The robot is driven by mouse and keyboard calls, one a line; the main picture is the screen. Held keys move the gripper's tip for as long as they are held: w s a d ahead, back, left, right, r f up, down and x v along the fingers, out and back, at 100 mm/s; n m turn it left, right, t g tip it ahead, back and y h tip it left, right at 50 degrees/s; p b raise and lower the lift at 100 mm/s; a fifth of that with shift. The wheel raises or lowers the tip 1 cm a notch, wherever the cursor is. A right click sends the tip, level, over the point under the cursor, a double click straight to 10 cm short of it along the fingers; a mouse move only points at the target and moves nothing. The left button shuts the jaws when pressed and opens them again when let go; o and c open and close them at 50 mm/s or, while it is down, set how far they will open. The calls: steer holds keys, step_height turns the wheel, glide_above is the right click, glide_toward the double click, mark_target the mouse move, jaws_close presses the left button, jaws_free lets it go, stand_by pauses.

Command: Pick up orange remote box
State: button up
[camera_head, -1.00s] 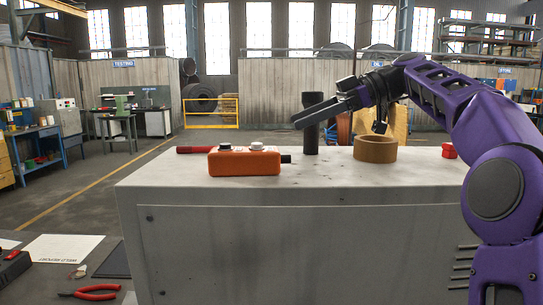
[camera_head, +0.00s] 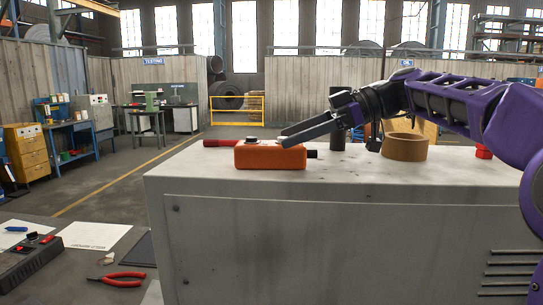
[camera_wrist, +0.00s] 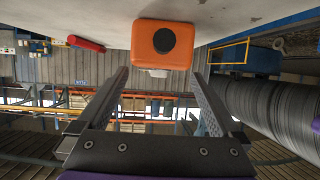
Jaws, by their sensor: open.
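The orange remote box (camera_head: 268,156) lies on top of the grey cabinet (camera_head: 330,190), near its left part. It has a dark round button on top and a dark stub at its right end. My gripper (camera_head: 282,137) is open and empty, with its fingers pointing left at the right part of the box's top. In the wrist view the orange box (camera_wrist: 164,47) shows end-on with a black round end, beyond and between the spread fingertips of my gripper (camera_wrist: 160,72). I cannot tell whether a finger touches the box.
A red cylinder (camera_head: 221,143) lies behind the box on the left. A black upright cylinder (camera_head: 337,140) and a brown tape roll (camera_head: 404,147) stand to the right. A red item (camera_head: 483,152) is farther right. The front of the cabinet top is clear.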

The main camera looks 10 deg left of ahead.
mark_target(271, 143)
steer(key=x, duration=0.5)
steer(key=shift+f, duration=0.1)
steer(key=shift+c, duration=0.3)
steer(key=c, duration=1.4)
jaws_close()
